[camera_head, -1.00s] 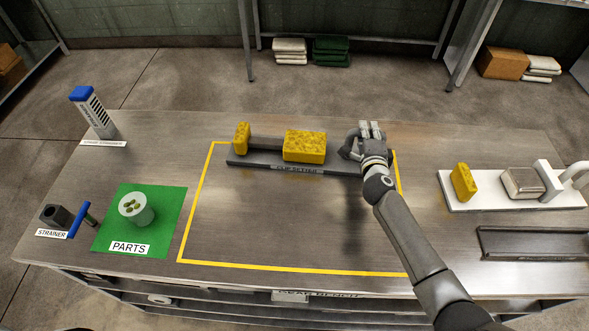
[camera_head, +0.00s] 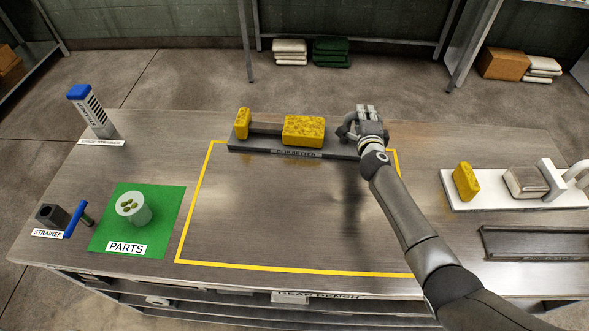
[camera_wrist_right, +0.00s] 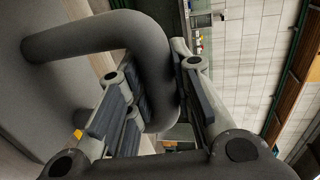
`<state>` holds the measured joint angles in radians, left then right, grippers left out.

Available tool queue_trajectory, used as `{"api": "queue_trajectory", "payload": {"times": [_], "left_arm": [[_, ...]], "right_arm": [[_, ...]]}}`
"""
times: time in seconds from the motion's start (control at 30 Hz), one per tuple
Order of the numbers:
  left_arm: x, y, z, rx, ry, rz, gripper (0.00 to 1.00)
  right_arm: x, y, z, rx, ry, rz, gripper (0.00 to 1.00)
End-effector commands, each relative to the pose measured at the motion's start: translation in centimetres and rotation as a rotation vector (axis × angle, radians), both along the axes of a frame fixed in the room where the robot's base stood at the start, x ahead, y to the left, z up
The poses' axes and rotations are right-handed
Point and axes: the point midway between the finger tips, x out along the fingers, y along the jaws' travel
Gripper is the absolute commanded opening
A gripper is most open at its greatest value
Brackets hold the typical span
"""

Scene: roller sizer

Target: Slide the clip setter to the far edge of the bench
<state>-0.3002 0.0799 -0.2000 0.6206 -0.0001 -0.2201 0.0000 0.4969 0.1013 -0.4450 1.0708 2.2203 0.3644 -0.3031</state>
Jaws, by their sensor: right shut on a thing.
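The clip setter (camera_head: 262,149) is a long dark grey base with yellow blocks (camera_head: 303,131) on it and a label on its front. It lies along the back of the bench (camera_head: 250,220), at the far line of the yellow outline. My right gripper (camera_head: 367,112) is at its right end. In the right wrist view, my right gripper (camera_wrist_right: 160,110) is shut on a thick grey curved handle (camera_wrist_right: 110,35). In the head view the gripper hides most of this handle. My left gripper is not in view.
The yellow tape outline (camera_head: 290,269) encloses bare bench. A green parts mat (camera_head: 165,235) with a white cup (camera_head: 134,210), a strainer (camera_head: 53,216) and a blue-capped tower (camera_head: 92,110) are at left. A white board (camera_head: 490,202) and a dark tray (camera_head: 535,242) are at right.

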Motion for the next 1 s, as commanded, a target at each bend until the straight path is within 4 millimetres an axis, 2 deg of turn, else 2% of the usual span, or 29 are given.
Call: {"api": "queue_trajectory", "payload": {"times": [0.7,1.0], "left_arm": [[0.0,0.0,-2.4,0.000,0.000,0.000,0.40],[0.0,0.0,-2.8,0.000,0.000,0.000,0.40]], "right_arm": [[4.4,0.4,-0.2,0.000,0.000,-0.002,0.00],[5.2,0.5,0.0,0.001,0.001,-0.001,0.00]]}}
